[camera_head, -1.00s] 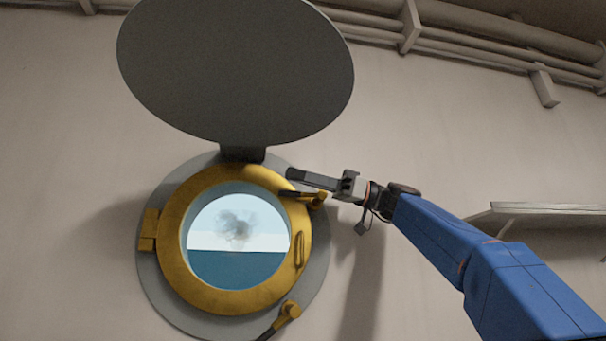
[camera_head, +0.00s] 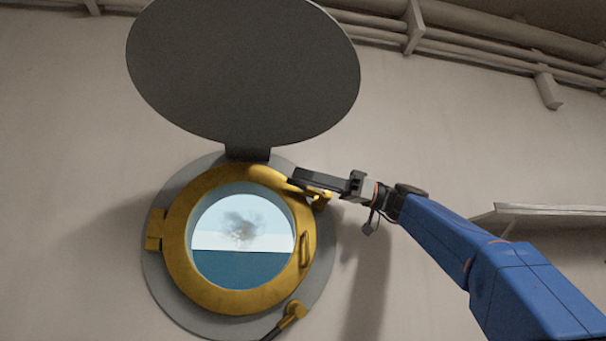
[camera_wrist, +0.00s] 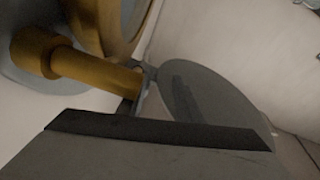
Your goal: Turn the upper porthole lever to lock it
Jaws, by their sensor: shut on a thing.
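The round brass porthole (camera_head: 178,240) is set in the wall, with sea and dark smoke behind its glass. The upper lever (camera_head: 266,173) is at the ring's upper right, its brass end showing left of my fingertips. My gripper (camera_head: 298,178) reaches in from the right and is shut on this lever. In the wrist view, the lever (camera_wrist: 95,72) is a brass rod running from a rounded pivot at left toward the dark finger (camera_wrist: 150,130); the contact itself is partly hidden. The lower lever (camera_head: 291,312) sits at the ring's lower right, its dark handle pointing down-left.
A large grey round cover (camera_head: 245,70) stands raised above the porthole, close above my gripper. A brass hinge (camera_head: 154,230) is at the ring's left and a small handle (camera_head: 305,248) at its right. A shelf (camera_head: 545,211) juts out at right. Pipes (camera_head: 480,50) run along the top.

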